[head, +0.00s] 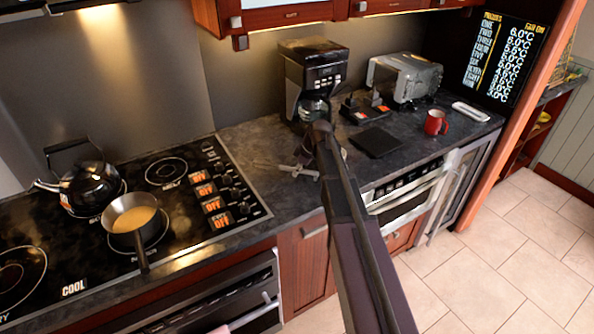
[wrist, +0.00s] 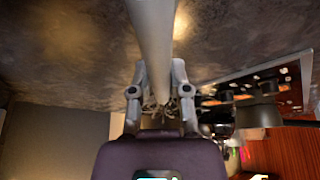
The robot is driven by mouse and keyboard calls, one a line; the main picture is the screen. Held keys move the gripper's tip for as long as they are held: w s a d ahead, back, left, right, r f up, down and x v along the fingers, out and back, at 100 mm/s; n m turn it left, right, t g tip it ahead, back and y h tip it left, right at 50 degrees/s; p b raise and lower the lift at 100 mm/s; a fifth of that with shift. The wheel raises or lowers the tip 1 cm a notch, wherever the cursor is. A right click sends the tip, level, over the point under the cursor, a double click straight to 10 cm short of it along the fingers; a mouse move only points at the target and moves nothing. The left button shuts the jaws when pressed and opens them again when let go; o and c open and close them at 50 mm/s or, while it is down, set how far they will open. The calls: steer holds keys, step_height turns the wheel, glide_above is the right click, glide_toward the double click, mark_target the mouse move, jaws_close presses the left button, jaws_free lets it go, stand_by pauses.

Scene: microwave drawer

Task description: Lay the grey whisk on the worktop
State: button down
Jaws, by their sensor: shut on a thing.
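My gripper (head: 303,165) is low over the worktop (head: 262,136), between the hob and the coffee machine. In the wrist view my gripper (wrist: 160,78) is shut on the grey whisk (wrist: 153,40), one finger on each side. The whisk's pale, smooth length runs to the top edge of that view, and thin wires show between the fingers. In the head view the whisk (head: 272,165) looks roughly level, close above or on the worktop. I cannot tell whether it touches. My gripper partly hides it.
A hob (head: 172,222) with a kettle (head: 88,188) and a pan of yellowish liquid (head: 133,220) is at the left. A coffee machine (head: 312,75) stands behind my gripper. A dark flat slab (head: 377,142), a red mug (head: 435,122) and a toaster (head: 405,77) are to the right.

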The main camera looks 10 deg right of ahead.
steer(key=shift+f+b, duration=0.65)
steer(key=shift+f, duration=0.25)
steer(key=shift+c, duration=1.3)
jaws_free()
steer(key=shift+o, duration=1.3)
steer(key=shift+r, duration=0.1)
step_height(320, 180, up, 8)
steer(key=p, duration=0.8)
steer(key=shift+r+p, duration=0.25)
steer(key=shift+p, duration=0.1)
